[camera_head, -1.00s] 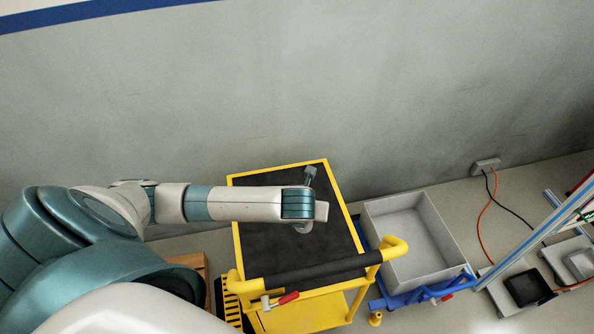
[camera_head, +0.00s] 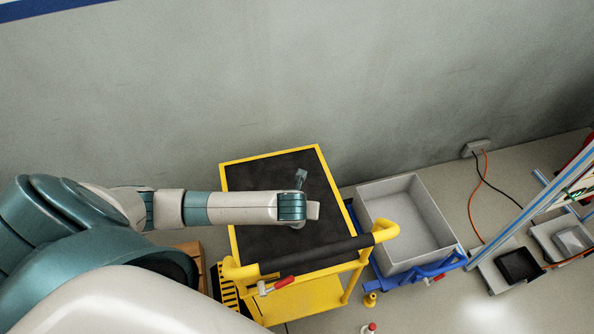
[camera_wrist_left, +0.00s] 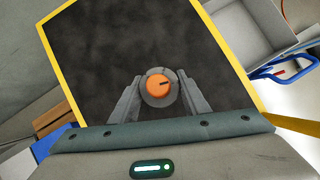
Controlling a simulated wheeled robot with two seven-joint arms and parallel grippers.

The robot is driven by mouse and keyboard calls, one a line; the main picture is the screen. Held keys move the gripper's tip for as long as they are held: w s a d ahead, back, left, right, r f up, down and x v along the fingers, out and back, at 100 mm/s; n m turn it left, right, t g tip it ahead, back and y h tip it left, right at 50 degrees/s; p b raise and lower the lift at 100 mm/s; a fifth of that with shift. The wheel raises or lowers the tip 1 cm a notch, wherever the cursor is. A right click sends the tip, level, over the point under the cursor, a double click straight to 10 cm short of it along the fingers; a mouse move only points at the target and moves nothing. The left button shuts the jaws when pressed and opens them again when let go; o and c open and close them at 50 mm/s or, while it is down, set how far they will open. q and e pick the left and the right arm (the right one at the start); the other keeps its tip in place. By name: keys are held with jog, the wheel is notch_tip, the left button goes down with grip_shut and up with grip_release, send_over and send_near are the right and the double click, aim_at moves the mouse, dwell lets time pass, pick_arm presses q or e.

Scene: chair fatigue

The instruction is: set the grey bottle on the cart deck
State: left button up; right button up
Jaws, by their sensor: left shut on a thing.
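The grey bottle (camera_wrist_left: 161,101), with an orange cap, shows in the left wrist view between the two fingers of my left gripper (camera_wrist_left: 158,95), which is shut on it. In the head view my left gripper (camera_head: 302,212) is over the dark deck of the yellow cart, and my wrist hides most of the bottle. The cart deck (camera_head: 265,174) is a black mat with a yellow rim, and it also fills much of the left wrist view (camera_wrist_left: 110,50). I cannot tell whether the bottle's base touches the deck. My right gripper is not in view.
The cart's handle (camera_head: 318,254) with yellow ends crosses its near side. A grey bin (camera_head: 405,215) on a blue trolley stands to the right. A wall rises behind the cart. The deck around the bottle is clear.

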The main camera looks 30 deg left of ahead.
pick_arm(q)
jog(key=shift+f, duration=1.75)
jog(key=o, duration=1.4)
jog(key=shift+s+r, duration=0.1)
jog(key=v, duration=1.2)
